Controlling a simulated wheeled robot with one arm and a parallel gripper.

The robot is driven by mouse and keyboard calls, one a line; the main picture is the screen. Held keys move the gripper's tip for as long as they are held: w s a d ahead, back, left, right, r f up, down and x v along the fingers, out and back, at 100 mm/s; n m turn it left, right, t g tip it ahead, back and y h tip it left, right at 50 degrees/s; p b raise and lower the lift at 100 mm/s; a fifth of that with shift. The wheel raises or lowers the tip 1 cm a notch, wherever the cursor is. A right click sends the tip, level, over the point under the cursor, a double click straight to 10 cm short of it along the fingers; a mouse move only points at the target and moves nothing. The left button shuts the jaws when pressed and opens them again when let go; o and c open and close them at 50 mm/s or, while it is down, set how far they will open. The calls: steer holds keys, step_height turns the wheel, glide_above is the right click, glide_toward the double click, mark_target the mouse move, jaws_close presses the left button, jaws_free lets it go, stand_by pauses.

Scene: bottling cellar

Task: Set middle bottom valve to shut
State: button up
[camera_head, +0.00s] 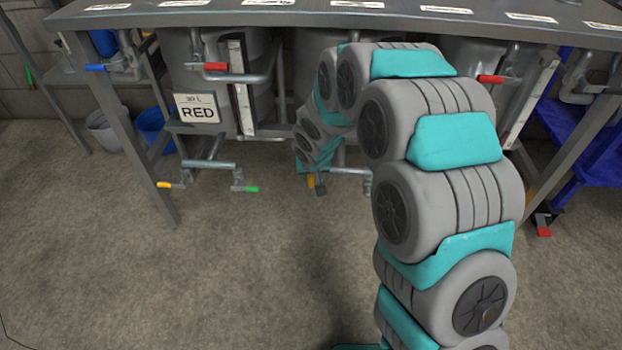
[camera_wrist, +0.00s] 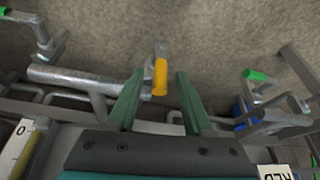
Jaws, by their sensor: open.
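A bottom valve with a yellow handle (camera_wrist: 160,77) sits at the end of a grey pipe (camera_wrist: 75,82) in the wrist view. In the head view this yellow handle (camera_head: 312,181) is small and partly hidden by my arm. My gripper (camera_wrist: 159,73) is open, with one green finger on each side of the yellow handle; I cannot tell whether either touches it. In the head view the fingers are mostly hidden. A green-handled bottom valve (camera_head: 245,189) is to the left, and it shows at the right in the wrist view (camera_wrist: 256,75).
Another yellow handle (camera_head: 165,184) is further left. A tank carries a RED sign (camera_head: 196,108). A table leg (camera_head: 130,140), a grey bucket (camera_head: 108,130) and blue bucket (camera_head: 152,130) stand left. The front floor is clear.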

steer(key=shift+w+f, duration=0.1)
steer(key=shift+f, duration=0.1)
steer(key=shift+c, duration=0.4)
jaws_close()
stand_by(0.9)
